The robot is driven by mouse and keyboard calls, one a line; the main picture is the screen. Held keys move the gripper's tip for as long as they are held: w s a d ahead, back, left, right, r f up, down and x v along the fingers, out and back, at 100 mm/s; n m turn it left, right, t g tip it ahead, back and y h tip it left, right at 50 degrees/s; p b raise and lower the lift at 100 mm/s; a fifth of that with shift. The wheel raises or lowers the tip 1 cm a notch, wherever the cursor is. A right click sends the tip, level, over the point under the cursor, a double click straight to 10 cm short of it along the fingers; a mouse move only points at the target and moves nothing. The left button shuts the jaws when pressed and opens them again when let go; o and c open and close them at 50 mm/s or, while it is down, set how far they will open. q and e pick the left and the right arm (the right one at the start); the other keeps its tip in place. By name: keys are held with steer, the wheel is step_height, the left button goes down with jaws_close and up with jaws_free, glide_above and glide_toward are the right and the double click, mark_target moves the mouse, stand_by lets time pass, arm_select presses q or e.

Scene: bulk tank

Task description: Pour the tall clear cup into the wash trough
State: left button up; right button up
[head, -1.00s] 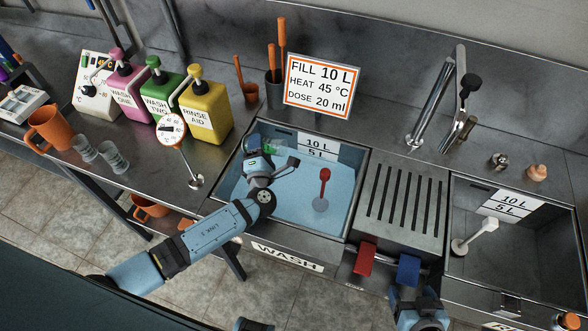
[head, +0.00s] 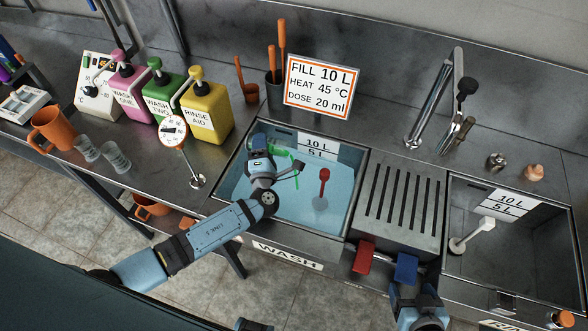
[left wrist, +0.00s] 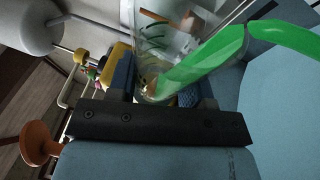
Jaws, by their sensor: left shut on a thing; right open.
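My left gripper (head: 262,148) is above the wash trough (head: 232,196). It is shut on the tall clear cup, seen between its fingers in the left wrist view (left wrist: 165,25). The cup is tilted, and a green stream (left wrist: 215,55) runs out of its mouth. In the head view, green liquid (head: 297,160) shows beside the gripper over the trough's blue water (head: 305,205); the gripper largely hides the cup there. My right gripper (head: 417,290) is open at the front of the counter, close to a blue handle (head: 407,268).
A red-topped plug (head: 324,175) stands in the trough. A red handle (head: 364,257) is beside the blue one. A slotted drainer (head: 398,200) separates the trough from the right basin (head: 520,245). Two small clear cups (head: 116,157), an orange mug (head: 52,129) and pump jugs (head: 206,112) stand left.

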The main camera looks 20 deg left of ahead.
arm_select(q)
steer(key=shift+d+r+m+t+h+p, duration=0.15)
steer(key=shift+r+m+t+p, duration=0.3)
steer(key=shift+m+p, duration=0.35)
steer(key=shift+d+r+m+t+h+p, duration=0.2)
steer(key=shift+r+m+p, duration=0.35)
steer(key=shift+m, duration=0.45)
stand_by(0.6)
steer(key=f+n+b, duration=0.1)
steer(key=n+b, duration=0.1)
steer(key=f+n+g+b, duration=0.1)
steer(key=f+b, duration=0.1)
steer(key=shift+a+f+n, duration=0.1)
steer(key=shift+a+n, duration=0.3)
steer(key=shift+r+g, duration=0.25)
steer(key=shift+r, duration=0.1)
steer(key=shift+a+f+n+g+y+b, duration=0.3)
steer(key=shift+a+f+n+y+b, duration=0.15)
steer(key=shift+n, duration=0.25)
steer(key=shift+a+f+n+b, duration=0.35)
steer(key=shift+a+n+b, duration=0.05)
steer(key=shift+a+b, duration=0.05)
step_height(320, 180, down, 6)
steer(key=a+n+g+h+p, duration=0.1)
steer(key=n+g+h+p, duration=0.3)
steer(key=n, duration=0.7)
steer(key=shift+w+a+f+h+p, duration=0.2)
steer(key=shift+h+p, duration=0.4)
steer(key=shift+p, duration=0.6)
steer(key=shift+r, duration=0.1)
